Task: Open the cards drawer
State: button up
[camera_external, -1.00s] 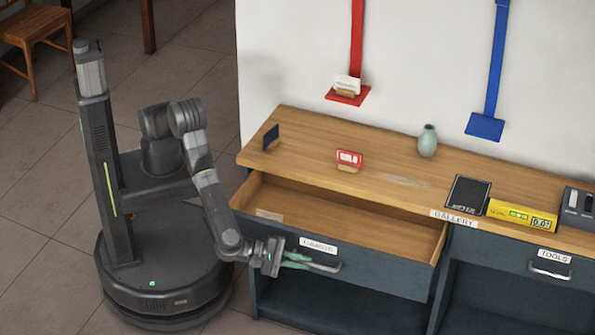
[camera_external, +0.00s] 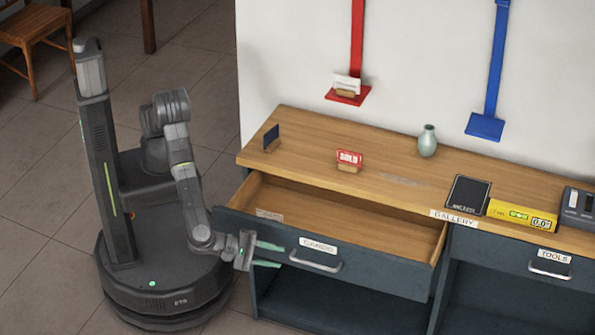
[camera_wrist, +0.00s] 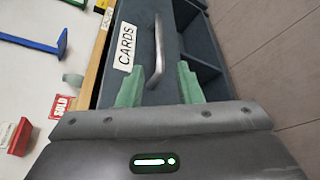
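The cards drawer (camera_external: 385,265) is pulled out from the counter, with its light wooden inside showing. Its dark blue front bears a white CARDS label (camera_external: 319,246) and a metal bar handle (camera_external: 316,260). A small pale card lies inside at the left. My gripper (camera_external: 277,255) is open, its green fingers apart, just to the left of the handle in the outside view. In the wrist view the handle (camera_wrist: 158,52) lies ahead of the spread fingers (camera_wrist: 160,85), and its near end reaches close to the gap between them. Nothing is held.
The closed tools drawer (camera_external: 500,254) is at right. Open shelves lie below.

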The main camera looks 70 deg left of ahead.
aim_at(299, 259)
jog(key=v, duration=0.6)
jog(key=shift+w+d, duration=0.1)
jog(key=b+x, duration=0.1)
jog(key=x, duration=1.3)
jog(key=shift+w+a, duration=0.1)
jog(key=shift+a, duration=0.15)
